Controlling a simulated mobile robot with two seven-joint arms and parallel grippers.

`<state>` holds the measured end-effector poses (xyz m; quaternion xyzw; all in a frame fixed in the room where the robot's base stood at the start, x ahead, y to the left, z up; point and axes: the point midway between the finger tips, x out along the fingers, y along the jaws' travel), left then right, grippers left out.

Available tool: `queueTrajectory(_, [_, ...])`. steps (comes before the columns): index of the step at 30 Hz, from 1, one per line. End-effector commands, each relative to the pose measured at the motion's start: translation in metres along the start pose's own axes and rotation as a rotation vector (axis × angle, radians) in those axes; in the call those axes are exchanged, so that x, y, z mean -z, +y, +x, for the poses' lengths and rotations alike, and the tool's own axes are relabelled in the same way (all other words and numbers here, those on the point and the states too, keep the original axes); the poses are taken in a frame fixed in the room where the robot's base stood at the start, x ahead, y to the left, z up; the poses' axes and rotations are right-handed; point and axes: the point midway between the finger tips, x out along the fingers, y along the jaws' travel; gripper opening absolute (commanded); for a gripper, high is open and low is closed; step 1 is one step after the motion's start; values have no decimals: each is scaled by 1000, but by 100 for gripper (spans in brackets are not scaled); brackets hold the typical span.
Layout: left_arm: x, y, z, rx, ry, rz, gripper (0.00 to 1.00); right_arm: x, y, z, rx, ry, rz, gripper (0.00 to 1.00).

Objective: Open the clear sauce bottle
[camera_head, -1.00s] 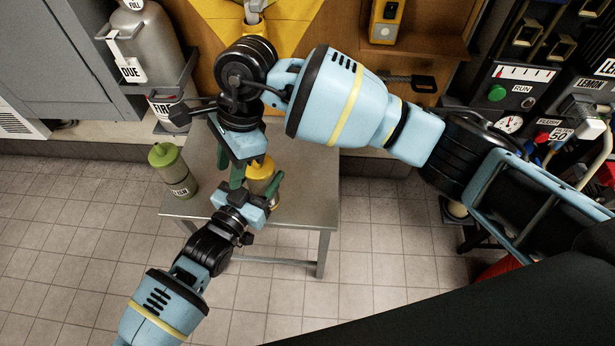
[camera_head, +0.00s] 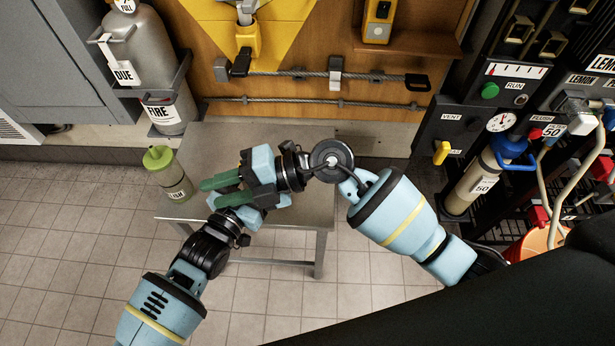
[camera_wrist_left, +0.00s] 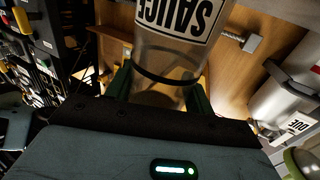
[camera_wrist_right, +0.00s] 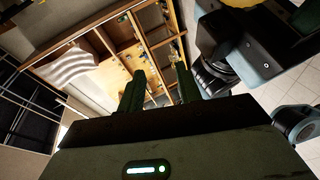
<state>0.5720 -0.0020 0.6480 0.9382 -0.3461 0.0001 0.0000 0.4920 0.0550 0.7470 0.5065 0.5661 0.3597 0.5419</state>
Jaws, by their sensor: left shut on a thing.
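The clear sauce bottle (camera_wrist_left: 170,48) fills the top of the left wrist view, its SAUCE label upside down there. My left gripper (camera_wrist_left: 160,92) is shut on it, with a green finger on each side. In the head view my left gripper (camera_head: 240,212) is over the table, and my right gripper covers the bottle. My right gripper (camera_head: 211,192) lies across just above the left one, fingers pointing left. In the right wrist view its fingers (camera_wrist_right: 158,80) are apart with nothing between them. A yellow round thing (camera_wrist_right: 240,3) is cut off at that view's top edge; I cannot tell whether it is the bottle's cap.
A green-capped bottle (camera_head: 168,172) stands at the left of the metal table (camera_head: 295,232). The back of the table is clear. A rail (camera_head: 300,73) runs along the wooden wall behind. A grey cylinder (camera_head: 150,60) stands at back left; the carbonator rack (camera_head: 470,115) is at right.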

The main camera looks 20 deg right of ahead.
Motion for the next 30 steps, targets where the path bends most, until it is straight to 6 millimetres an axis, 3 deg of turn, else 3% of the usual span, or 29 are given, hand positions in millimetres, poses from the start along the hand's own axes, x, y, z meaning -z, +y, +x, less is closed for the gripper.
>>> queueTrajectory(12, [0,0,0,0,-1,0,12,-17,-29,-68,-356,-179,869,35])
queueTrajectory(18, [0,0,0,0,-1,0,12,-22,-46,-106,-533,-216,1206,35])
queueTrajectory(24, [0,0,0,0,-1,0,12,-24,-56,-129,-646,-223,1390,35])
queueTrajectory(30, [0,0,0,0,-1,0,12,-24,-58,-136,-677,-223,1437,35])
